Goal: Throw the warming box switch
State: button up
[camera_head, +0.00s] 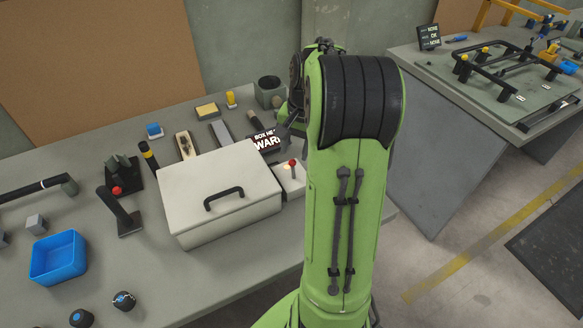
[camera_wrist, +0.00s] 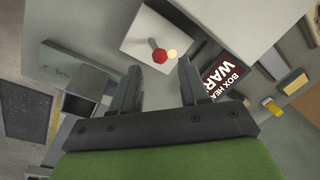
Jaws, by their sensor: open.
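The warming box (camera_head: 221,197) is a white chest with a black handle on its lid, and the lid is shut. Its switch (camera_head: 292,164) is a red-knobbed lever on a small pale block at the box's right side. In the wrist view the red knob (camera_wrist: 159,56) stands just beyond and between my fingertips, beside a small glowing light (camera_wrist: 172,54). My gripper (camera_wrist: 158,78) is open and empty, and appears not to touch the lever. My arm hides most of the gripper in the head view.
A black sign (camera_head: 265,141) reading "BOX HE… WAR…" stands behind the switch. A dark cup (camera_head: 269,92), a yellow sponge-like block (camera_head: 207,111) and brushes lie behind the box. A blue tray (camera_head: 58,258) is at the left. A second table (camera_head: 500,85) stands at the right.

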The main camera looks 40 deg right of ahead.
aim_at(293, 161)
jog(key=f, duration=0.2)
jog(key=f+b, duration=0.1)
jog(key=f, duration=0.2)
jog(key=shift+w+a+f, duration=0.2)
jog(key=shift+w+f, duration=0.15)
grip_shut()
